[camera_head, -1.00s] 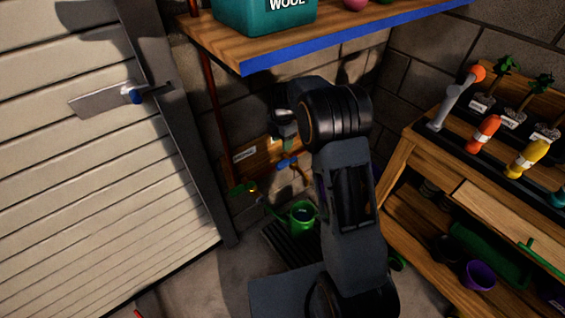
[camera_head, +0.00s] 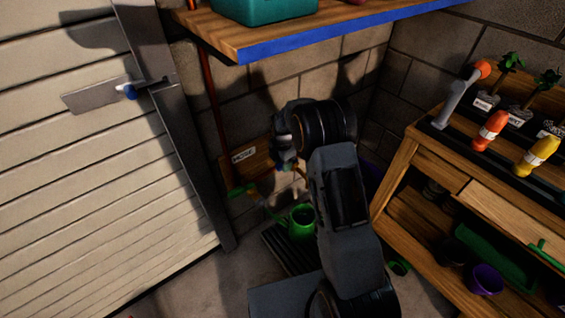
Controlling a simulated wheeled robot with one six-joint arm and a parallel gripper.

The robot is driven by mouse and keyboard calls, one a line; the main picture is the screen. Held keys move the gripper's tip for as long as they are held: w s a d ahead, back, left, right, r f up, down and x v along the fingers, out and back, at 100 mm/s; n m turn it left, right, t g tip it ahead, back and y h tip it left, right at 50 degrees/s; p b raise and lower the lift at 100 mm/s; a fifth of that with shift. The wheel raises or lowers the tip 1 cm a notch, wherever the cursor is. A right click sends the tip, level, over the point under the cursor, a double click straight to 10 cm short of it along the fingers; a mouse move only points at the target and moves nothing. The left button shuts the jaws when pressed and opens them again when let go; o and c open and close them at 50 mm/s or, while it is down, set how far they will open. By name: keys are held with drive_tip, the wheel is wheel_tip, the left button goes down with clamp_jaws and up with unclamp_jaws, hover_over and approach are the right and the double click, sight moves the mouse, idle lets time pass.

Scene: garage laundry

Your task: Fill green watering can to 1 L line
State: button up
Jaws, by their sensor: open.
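The green watering can (camera_head: 302,222) stands upright on a dark slatted grate (camera_head: 282,250) on the floor in the corner. Its spout points up to the left. A 1 L line cannot be made out. Behind it, a wooden board (camera_head: 250,158) with a white label is on the wall, with a pipe and a green fitting (camera_head: 240,190) at its left. My gripper (camera_head: 286,160) is open and empty, above the can and in front of the board. It hides part of the tap area, so a blue tap handle is not clear now.
A wooden shelf (camera_head: 300,42) with a blue edge hangs above my arm. A wooden bench (camera_head: 408,160) with tools and pots stands at the right. A slatted door (camera_head: 90,180) is at the left. A purple pot (camera_head: 484,278) sits on the bench's lower shelf.

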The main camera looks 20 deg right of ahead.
clamp_jaws()
idle(0.3)
drive_tip(key=shift+a, duration=0.1)
